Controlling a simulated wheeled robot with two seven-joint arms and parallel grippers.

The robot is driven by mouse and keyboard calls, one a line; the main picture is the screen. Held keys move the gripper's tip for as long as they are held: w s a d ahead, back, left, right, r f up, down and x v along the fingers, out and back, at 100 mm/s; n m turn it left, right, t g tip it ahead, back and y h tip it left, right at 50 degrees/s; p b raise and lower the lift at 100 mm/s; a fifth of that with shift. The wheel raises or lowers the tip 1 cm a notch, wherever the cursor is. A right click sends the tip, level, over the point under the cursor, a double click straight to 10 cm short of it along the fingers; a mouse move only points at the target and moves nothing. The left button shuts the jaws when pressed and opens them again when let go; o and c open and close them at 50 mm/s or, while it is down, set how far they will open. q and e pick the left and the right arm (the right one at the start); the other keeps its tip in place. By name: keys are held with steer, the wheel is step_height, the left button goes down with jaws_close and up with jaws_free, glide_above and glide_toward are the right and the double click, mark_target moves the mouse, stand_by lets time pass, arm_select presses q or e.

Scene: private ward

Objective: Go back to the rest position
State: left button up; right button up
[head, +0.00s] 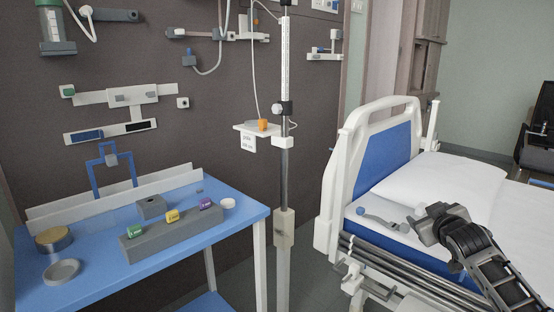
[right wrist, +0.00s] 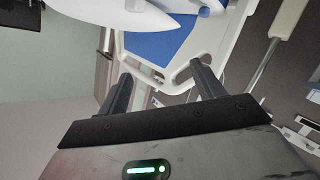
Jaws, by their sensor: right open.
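My right gripper (head: 428,222) reaches in from the lower right in the head view, over the near side of the bed. In the right wrist view its two dark fingers (right wrist: 160,92) stand apart with nothing between them. Beyond them the bed's white frame and blue panel (right wrist: 155,45) show. My left gripper is not in the head view.
A bed (head: 390,150) with a white pillow (head: 440,188) stands at the right; a grey strap-like item (head: 383,219) lies on its near edge. A blue table (head: 110,281) at the left holds a grey block with coloured pieces. A pole (head: 284,180) stands between them.

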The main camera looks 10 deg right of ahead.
steer(key=s+a+f+n+g+y, duration=0.1)
steer(key=s+a+f+n+y, duration=0.3)
steer(key=a+f, duration=0.65)
steer(key=s+a+f+m+g+y, duration=0.15)
steer(key=s+a+f, duration=0.25)
steer(key=s+a, duration=0.5)
steer(key=s+a+f+m+g+y, duration=0.1)
steer(key=s+a+f+y, duration=0.1)
steer(key=s+a+f, duration=0.5)
steer(key=s+a+r+t+y+b, duration=0.2)
steer(key=s+a+r+y+b, duration=0.15)
steer(key=s+a+b, duration=0.75)
arm_select(q)
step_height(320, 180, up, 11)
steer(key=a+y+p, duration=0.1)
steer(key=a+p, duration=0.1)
steer(key=p, duration=2.3)
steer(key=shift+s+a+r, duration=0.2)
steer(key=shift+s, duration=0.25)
arm_select(e)
steer(key=d+r+m+g+h, duration=0.1)
steer(key=d+r, duration=0.1)
steer(key=r, duration=0.4)
steer(key=s+d+r+g+h, duration=0.1)
steer(key=d+r+h, duration=0.1)
steer(key=r, duration=0.3)
steer(key=shift+s+d+r+m, duration=0.25)
steer(key=shift+s+r+m, duration=0.05)
steer(key=shift+r+m, duration=0.05)
